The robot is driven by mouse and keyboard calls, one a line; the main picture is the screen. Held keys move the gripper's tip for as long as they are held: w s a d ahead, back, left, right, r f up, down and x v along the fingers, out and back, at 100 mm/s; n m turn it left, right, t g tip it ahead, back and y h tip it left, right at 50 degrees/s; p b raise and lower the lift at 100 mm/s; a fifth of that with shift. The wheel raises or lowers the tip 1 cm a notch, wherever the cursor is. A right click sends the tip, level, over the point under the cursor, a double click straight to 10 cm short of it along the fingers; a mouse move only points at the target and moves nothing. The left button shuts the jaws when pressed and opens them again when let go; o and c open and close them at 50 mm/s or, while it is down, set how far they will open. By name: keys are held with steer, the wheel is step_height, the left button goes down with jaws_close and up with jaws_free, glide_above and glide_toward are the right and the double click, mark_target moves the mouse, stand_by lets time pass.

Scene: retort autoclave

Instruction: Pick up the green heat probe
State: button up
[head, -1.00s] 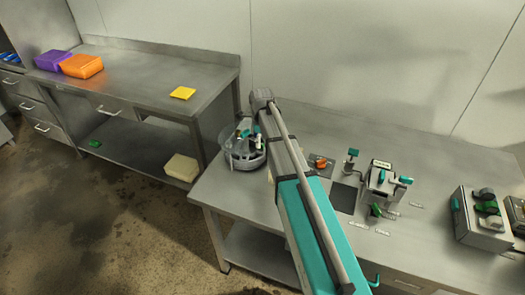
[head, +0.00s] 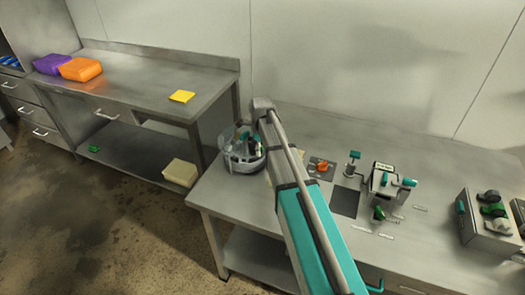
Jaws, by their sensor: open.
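I cannot tell for sure which green thing is the heat probe. A small dark green piece (head: 379,213) sits on the right bench in front of a grey device (head: 384,180) with teal handles. Small upright teal, dark and pale pieces stand in a round grey vessel (head: 243,163) at the bench's left end. My arm reaches over the bench, its far joint just right of this vessel. My gripper is not visible; my own arm seems to hide it.
A steel bench (head: 410,250) bears an orange piece on a dark plate (head: 321,167), a teal-topped stand (head: 353,163) and a grey box with knobs (head: 484,218). A left table holds purple (head: 52,64) and orange (head: 81,69) packs and a yellow pad (head: 182,96).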

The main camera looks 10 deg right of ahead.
jaws_close()
steer(key=shift+r, duration=0.15)
stand_by(0.4)
step_height(320, 180, up, 3)
steer(key=p, duration=0.3)
steer(key=s+a+r+p, duration=0.1)
steer(key=s+r+p, duration=0.8)
steer(key=s, duration=0.5)
steer(key=shift+r+p, duration=0.35)
steer(key=shift+p, duration=0.15)
steer(key=shift+a, duration=0.15)
